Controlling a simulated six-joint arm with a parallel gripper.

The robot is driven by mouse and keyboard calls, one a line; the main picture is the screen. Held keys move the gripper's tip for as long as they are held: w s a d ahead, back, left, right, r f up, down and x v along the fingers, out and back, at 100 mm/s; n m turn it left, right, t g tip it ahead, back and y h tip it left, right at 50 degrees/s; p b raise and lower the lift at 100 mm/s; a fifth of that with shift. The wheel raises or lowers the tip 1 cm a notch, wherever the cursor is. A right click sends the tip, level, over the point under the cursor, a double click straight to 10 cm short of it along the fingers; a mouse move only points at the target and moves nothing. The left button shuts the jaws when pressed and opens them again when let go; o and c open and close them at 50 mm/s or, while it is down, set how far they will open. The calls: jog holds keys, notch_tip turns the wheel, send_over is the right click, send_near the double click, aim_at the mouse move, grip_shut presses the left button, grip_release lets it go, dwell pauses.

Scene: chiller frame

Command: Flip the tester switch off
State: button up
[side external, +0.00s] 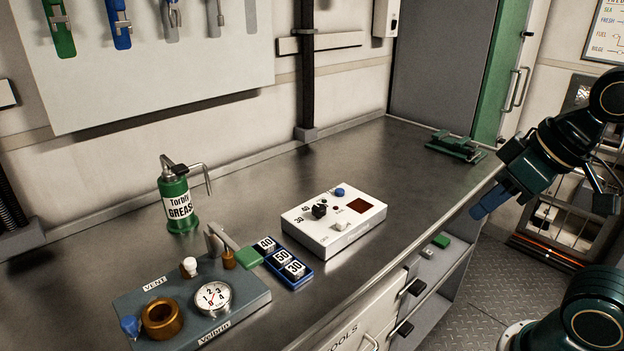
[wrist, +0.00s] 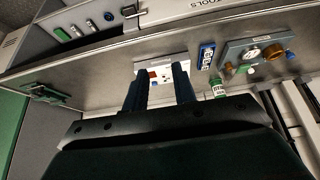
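The tester is a white box (side external: 310,238) lying on the steel bench in the side view. Its top has a black knob (side external: 320,211), a blue button (side external: 340,192), a dark red window (side external: 358,205) and a small pale switch (side external: 342,225). Whether the switch is on or off is too small to tell. My gripper (side external: 482,212) is at the right, beyond the bench's front edge, well apart from the tester. In the wrist view my gripper (wrist: 160,68) has its two blue fingers spread and empty, with the tester (wrist: 179,71) beyond them, partly hidden.
A green grease can (side external: 178,204), a blue tray of number blocks (side external: 306,278) and a grey gauge panel (side external: 255,300) stand left of the tester. A green clamp-like device (side external: 456,146) sits at the back right. The bench between it and the tester is clear.

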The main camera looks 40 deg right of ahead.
jog(key=shift+w, duration=0.3)
grip_shut()
jog(key=w+d+f+n+g+y, duration=0.1)
jog(key=w+d+f+y, duration=0.1)
jog(key=w, duration=1.1)
jog(key=w+d+f+y, duration=0.3)
jog(key=w+d+f, duration=0.3)
jog(key=w+d, duration=0.2)
jog(key=shift+w+d+f+y, duration=0.15)
jog(key=shift+w+d+y, duration=0.15)
jog(key=shift+y, duration=0.1)
